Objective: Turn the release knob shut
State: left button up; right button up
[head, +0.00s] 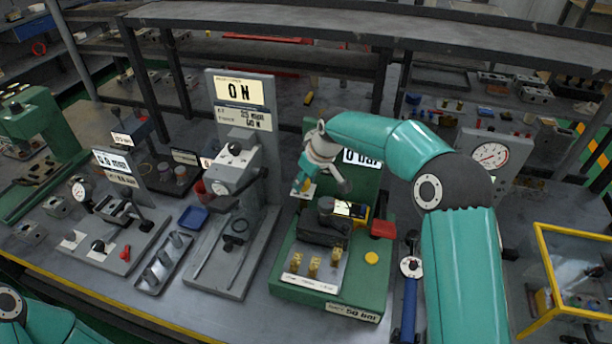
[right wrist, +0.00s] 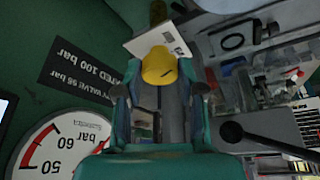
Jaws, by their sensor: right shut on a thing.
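The yellow release knob (right wrist: 160,66) sits in front of a white label plate (right wrist: 158,38) in the right wrist view, between the fingers of my right gripper (right wrist: 158,88). In the head view my right gripper (head: 305,186) reaches the left side of the green test stand (head: 352,192) and is shut on the knob. The knob is mostly hidden there. A readout (head: 362,158) on the stand ends in "bar", partly covered by my arm. Part of a dial gauge (right wrist: 62,148) shows at lower left in the wrist view. My left gripper is out of the head view.
Brass valve parts (head: 314,266) stand on the stand's front plate. A blue-handled tool (head: 410,300) and a yellow-framed clear box (head: 572,270) are to the right.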

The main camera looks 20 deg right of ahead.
jog(key=shift+w+n+y+p, duration=0.1)
jog(key=shift+n+y+p, duration=0.3)
jog(key=shift+n, duration=0.8)
jog(key=shift+g, duration=0.3)
jog(key=o, duration=1.1)
jog(key=shift+o, duration=0.2)
jog(key=v, duration=1.2)
jog(key=shift+d+f, duration=0.1)
